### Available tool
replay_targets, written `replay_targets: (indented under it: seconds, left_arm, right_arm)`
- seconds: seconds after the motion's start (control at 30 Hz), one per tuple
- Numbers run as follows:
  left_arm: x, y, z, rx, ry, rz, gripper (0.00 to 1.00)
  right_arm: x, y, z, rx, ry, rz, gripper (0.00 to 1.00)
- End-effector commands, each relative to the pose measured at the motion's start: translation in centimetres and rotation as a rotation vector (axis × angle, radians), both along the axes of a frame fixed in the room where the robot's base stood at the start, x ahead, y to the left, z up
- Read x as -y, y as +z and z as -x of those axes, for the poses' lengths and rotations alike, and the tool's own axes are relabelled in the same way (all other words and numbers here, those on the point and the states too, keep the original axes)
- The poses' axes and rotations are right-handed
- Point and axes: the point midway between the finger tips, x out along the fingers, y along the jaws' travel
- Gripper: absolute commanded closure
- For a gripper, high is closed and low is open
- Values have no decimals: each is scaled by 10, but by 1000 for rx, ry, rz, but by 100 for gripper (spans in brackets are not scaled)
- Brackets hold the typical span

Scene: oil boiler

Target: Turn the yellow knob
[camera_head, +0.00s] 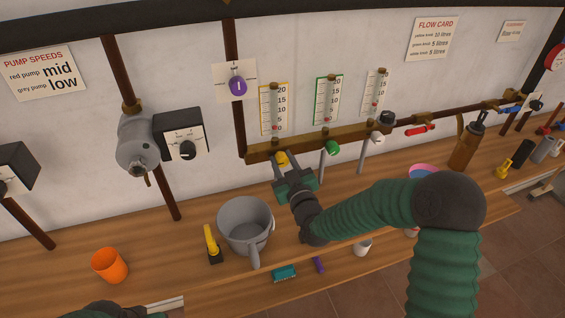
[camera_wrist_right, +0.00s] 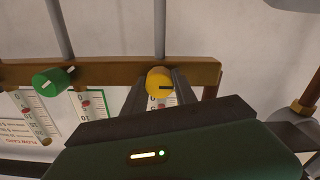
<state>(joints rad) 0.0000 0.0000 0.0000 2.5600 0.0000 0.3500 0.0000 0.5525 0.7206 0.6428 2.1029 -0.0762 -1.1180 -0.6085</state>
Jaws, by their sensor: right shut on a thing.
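The yellow knob (camera_head: 282,158) sits at the left end of a brass-coloured bar on the wall, below the yellow-framed gauge (camera_head: 275,108). My right gripper (camera_head: 284,167) reaches up to it from the bench side. In the right wrist view, the yellow knob (camera_wrist_right: 160,84) lies between the two dark fingers of my right gripper (camera_wrist_right: 161,92), which is shut on it.
A green knob (camera_head: 332,148) and a white knob (camera_head: 377,138) sit further right on the same bar (camera_head: 308,143). Below on the bench stand a grey jug (camera_head: 245,222), a yellow-handled tool (camera_head: 212,243) and an orange cup (camera_head: 109,265). A purple knob (camera_head: 237,86) is on the wall above left.

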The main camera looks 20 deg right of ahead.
Motion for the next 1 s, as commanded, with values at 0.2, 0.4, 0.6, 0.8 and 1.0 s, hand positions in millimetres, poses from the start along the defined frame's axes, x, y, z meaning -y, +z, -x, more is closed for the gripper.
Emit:
replay_targets:
  seconds: [0.2, 0.4, 0.6, 0.8, 1.0]
  left_arm:
    - [0, -4, 0, 0, 0, 0, 48]
    - [0, -6, 0, 0, 0, 0, 48]
    - [0, -7, 0, 0, 0, 0, 48]
    - [0, -8, 0, 0, 0, 0, 48]
    - [0, -7, 0, 0, 0, 0, 48]
  right_arm:
    - [0, -1, 0, -9, 0, -204, 100]
    - [1, -1, 0, -15, -1, -393, 100]
    - [2, -2, 0, -23, -1, -584, 100]
    - [3, -2, 0, -29, -2, -773, 100]
    - [4, -2, 0, -35, -3, -962, 100]
